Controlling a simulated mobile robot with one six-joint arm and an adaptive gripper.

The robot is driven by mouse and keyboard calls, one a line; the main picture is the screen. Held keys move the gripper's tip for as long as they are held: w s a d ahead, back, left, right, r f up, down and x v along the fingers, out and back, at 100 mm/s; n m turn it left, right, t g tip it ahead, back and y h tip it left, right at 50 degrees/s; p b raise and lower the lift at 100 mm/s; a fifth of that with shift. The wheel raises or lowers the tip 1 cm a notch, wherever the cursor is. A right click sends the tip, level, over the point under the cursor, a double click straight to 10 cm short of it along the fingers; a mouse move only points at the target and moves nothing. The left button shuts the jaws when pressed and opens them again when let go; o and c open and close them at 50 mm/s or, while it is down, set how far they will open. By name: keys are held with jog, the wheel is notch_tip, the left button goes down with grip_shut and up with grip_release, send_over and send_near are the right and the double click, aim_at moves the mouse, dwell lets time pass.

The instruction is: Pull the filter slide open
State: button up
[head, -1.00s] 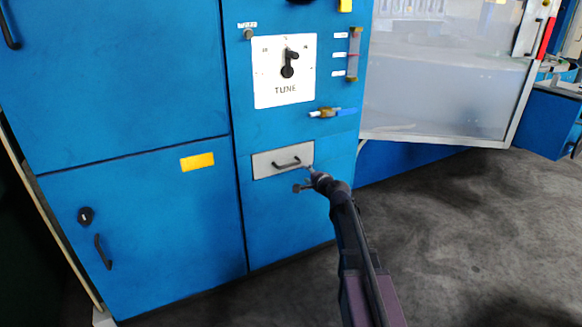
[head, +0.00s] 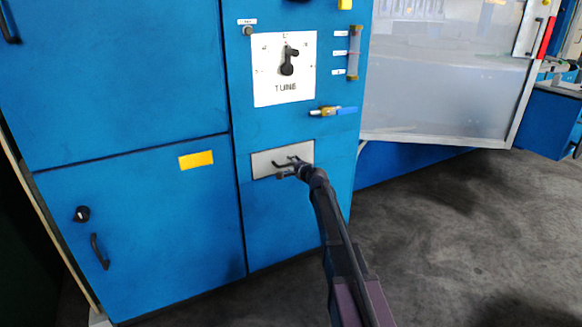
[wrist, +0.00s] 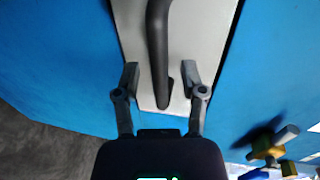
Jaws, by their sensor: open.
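The filter slide (head: 264,170) is a light grey panel set in the blue cabinet, below the TUNE dial, and it looks flush with the front. Its black bar handle (head: 283,163) is partly hidden by my gripper (head: 287,169) in the head view. In the wrist view, the handle (wrist: 158,50) runs upright from the top of the picture, with its near end between the fingertips. My gripper (wrist: 159,76) is open, one finger on each side of the handle with visible gaps. The slide's grey face (wrist: 205,30) lies behind the fingers.
A brass valve with a blue lever (head: 335,111) sticks out just above the slide and also shows in the wrist view (wrist: 268,150). A TUNE dial (head: 287,66) is higher up. A lower left door has a black handle (head: 99,251). Open floor (head: 450,230) lies right.

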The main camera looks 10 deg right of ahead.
jog(key=shift+w, duration=0.1)
grip_shut()
dwell(0.3)
